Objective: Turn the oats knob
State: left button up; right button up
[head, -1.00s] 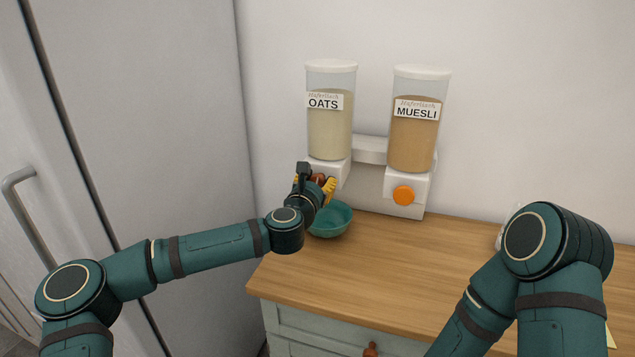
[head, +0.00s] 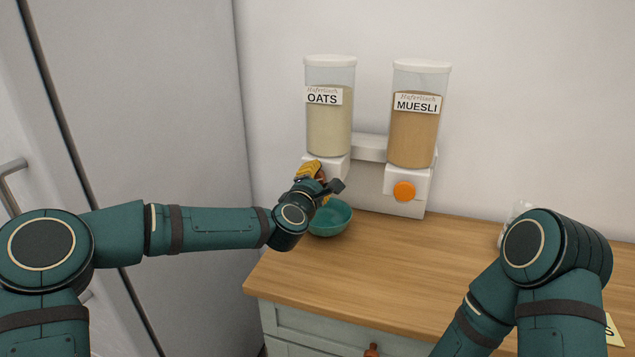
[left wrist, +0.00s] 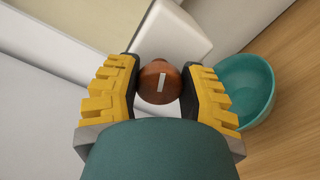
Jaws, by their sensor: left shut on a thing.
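The oats dispenser (head: 329,125) is a clear canister of pale flakes, labelled OATS, on a white base. Its knob (left wrist: 159,82) is round and brown with a small white mark, seen in the left wrist view. My left gripper (left wrist: 160,84) is at the front of the oats base, its yellow-padded fingers shut on the knob from both sides. In the head view my left gripper (head: 318,181) mostly hides the knob. A teal bowl (head: 330,220) stands on the counter below it. My right gripper is out of view.
The muesli dispenser (head: 414,130) with an orange knob (head: 404,191) stands to the right. The wooden counter (head: 420,260) is largely clear in the middle. A clear object (head: 513,220) is partly hidden behind my right arm. A tall grey cabinet door (head: 150,100) is at left.

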pick_arm(q)
jog(key=m, duration=0.6)
jog(key=shift+m, duration=0.3)
jog(key=m, duration=0.5)
jog(key=shift+f, duration=0.1)
jog(key=m, duration=0.5)
jog(key=shift+m, duration=0.4)
jog(key=m, duration=0.5)
jog(key=shift+a+f+m, duration=0.15)
jog(key=shift+m, duration=0.15)
jog(key=o, duration=1.2)
jog(key=shift+w, duration=0.1)
